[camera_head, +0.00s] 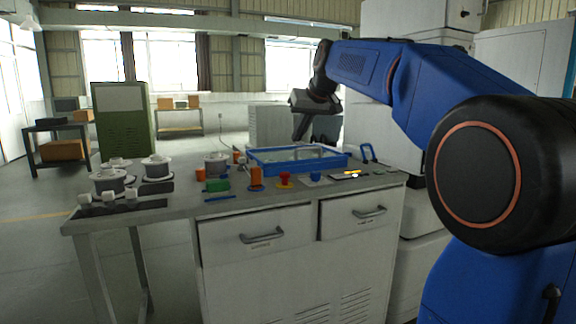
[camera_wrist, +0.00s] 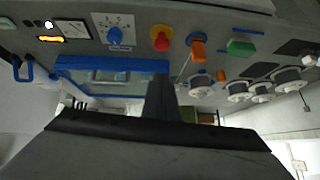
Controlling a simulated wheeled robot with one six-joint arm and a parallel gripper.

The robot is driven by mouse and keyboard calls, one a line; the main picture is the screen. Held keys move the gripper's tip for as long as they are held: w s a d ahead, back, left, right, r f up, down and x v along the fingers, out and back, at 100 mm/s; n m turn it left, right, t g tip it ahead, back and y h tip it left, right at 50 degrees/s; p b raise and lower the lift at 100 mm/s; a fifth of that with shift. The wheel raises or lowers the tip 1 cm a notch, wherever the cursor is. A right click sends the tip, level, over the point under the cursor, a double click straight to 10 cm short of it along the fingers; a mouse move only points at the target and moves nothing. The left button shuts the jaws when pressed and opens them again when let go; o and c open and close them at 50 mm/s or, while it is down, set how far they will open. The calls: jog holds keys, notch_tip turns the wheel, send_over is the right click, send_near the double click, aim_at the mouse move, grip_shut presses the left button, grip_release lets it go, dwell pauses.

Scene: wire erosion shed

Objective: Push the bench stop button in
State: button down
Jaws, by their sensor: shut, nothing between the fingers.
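The stop button is a red mushroom head (camera_head: 285,177) on a yellow base near the front edge of the bench, in front of the blue tray. In the wrist view the red button (camera_wrist: 160,38) shows above the fingers, with its yellow collar. My gripper (camera_head: 299,138) is above the blue tray, behind and higher than the button, with its fingers pointing down. In the wrist view my gripper (camera_wrist: 161,82) is shut with nothing between the fingers. It is apart from the button, which is fully visible.
A blue tray (camera_head: 320,163) stands just behind the button. A blue knob (camera_wrist: 115,36) on a white plate is beside it, and an orange block (camera_head: 256,177) on the other side. A green block (camera_head: 217,185) and several spools (camera_head: 155,166) are farther left. Drawers (camera_head: 262,238) are below.

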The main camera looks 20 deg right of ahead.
jog(key=shift+w+d+r, duration=0.15)
jog(key=shift+w+r, duration=0.05)
jog(key=shift+w, duration=0.05)
jog(key=shift+f, duration=0.1)
send_over(288, 174)
jog(key=f, duration=0.7)
jog(key=shift+w+d+f, duration=0.15)
jog(key=shift+w+f, duration=0.1)
jog(key=shift+f, duration=0.15)
jog(key=shift+s+f, duration=0.2)
jog(key=shift+f, duration=1.65)
